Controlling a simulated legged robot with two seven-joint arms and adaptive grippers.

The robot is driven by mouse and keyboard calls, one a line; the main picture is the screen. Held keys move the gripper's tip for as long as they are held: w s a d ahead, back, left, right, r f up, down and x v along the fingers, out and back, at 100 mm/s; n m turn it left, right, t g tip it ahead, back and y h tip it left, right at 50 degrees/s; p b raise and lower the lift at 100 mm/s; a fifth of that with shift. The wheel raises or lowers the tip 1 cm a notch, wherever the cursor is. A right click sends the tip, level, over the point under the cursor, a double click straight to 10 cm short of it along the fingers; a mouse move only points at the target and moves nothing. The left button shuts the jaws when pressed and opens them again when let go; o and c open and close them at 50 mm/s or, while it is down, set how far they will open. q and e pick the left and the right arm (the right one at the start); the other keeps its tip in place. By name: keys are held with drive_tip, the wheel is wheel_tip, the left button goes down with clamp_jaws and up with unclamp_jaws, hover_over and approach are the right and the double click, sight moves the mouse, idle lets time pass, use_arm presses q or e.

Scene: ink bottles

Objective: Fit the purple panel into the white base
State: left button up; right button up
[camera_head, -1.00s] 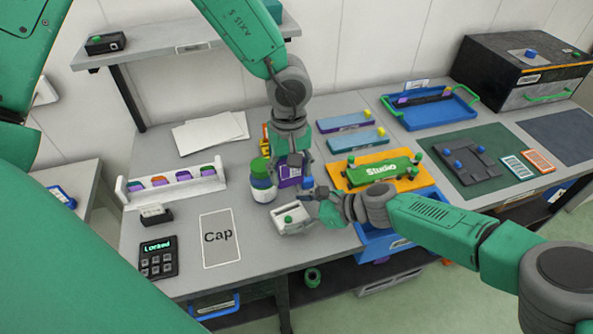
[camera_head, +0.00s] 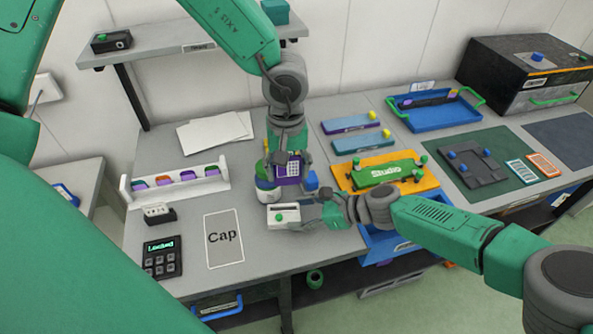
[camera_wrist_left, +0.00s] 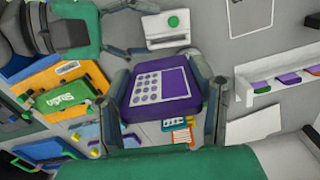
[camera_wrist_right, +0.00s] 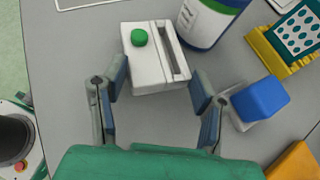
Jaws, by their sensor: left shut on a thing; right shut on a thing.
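The purple panel (camera_head: 288,168) has a white dotted grid on its face. My left gripper (camera_head: 287,180) is shut on it and holds it upright above and behind the white base; it fills the space between the fingers in the left wrist view (camera_wrist_left: 162,88). The white base (camera_head: 284,216) has a green button and a long slot, and the slot shows empty in the right wrist view (camera_wrist_right: 174,52). My right gripper (camera_head: 312,208) is shut on the base from the right. The panel is apart from the base. I cannot tell whether the base touches the table.
A white and blue bottle (camera_head: 266,190) stands close behind the base, and a blue block (camera_head: 310,181) is beside my right gripper. An orange tray (camera_head: 345,181) with a green Studio panel lies to the right.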

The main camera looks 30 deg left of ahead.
sight(287, 184)
use_arm(q)
drive_tip(key=shift+a, duration=0.1)
wheel_tip(287, 184, down, 6)
drive_tip(key=shift+r, duration=0.1)
drive_tip(key=shift+d+r, duration=0.1)
drive_tip(key=shift+d, duration=0.65)
drive_tip(key=shift+d+r+m, duration=0.1)
drive_tip(key=shift+d+m, duration=0.15)
drive_tip(key=shift+m, duration=0.15)
drive_tip(key=shift+a+f, duration=0.2)
drive_tip(key=shift+a, duration=0.6)
drive_tip(key=shift+a+f, duration=0.15)
drive_tip(key=shift+s+d+f, duration=0.1)
drive_tip(key=shift+d+f, duration=0.05)
drive_tip(key=shift+d, duration=0.1)
drive_tip(key=shift+a+f, duration=0.2)
drive_tip(key=shift+a, duration=0.5)
drive_tip(key=shift+d+f, duration=0.2)
drive_tip(key=shift+d, duration=0.35)
drive_tip(key=shift+a+f, duration=0.45)
drive_tip(key=shift+f, duration=0.15)
drive_tip(key=shift+d+f, duration=0.1)
